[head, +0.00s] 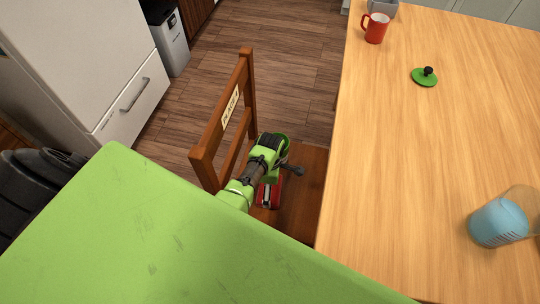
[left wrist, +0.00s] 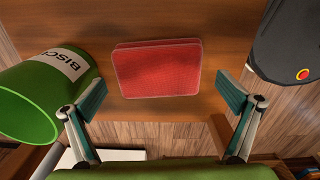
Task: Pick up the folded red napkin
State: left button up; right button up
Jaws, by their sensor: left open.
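The folded red napkin (left wrist: 158,68) lies flat on the brown wooden chair seat (left wrist: 225,25) in the left wrist view. In the head view only red parts of the napkin (head: 276,191) show, beside and under my gripper. My left gripper (left wrist: 162,92) is open and empty, its two fingers spread to either side of the napkin's near edge, apart from it. In the head view my left gripper (head: 282,181) is over the chair seat and partly hides the napkin. My right gripper is not in view.
A green tin marked "BISC" (left wrist: 38,98) is close beside the left finger. The chair backrest (head: 222,125) rises left of my arm. The wooden table (head: 410,170) edges the seat on the right, holding a red mug (head: 376,28), a green lid (head: 425,77) and a blue-filled glass container (head: 497,222).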

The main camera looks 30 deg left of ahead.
pick_arm(q)
jog(key=shift+a+f+b, duration=0.1)
jog(key=shift+f+b, duration=0.25)
jog(key=shift+f, duration=1.1)
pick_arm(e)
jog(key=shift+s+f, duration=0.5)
pick_arm(q)
jog(key=c, duration=1)
jog(key=shift+c, duration=0.2)
jog(key=shift+r, duration=0.1)
jog(key=shift+r+p, duration=0.3)
jog(key=shift+r, duration=0.25)
notch_tip(320, 180, up, 9)
jog(key=shift+f+p, duration=0.1)
jog(key=shift+p, duration=0.95)
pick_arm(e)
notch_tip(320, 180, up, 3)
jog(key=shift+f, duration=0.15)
pick_arm(q)
jog(key=shift+o, duration=0.2)
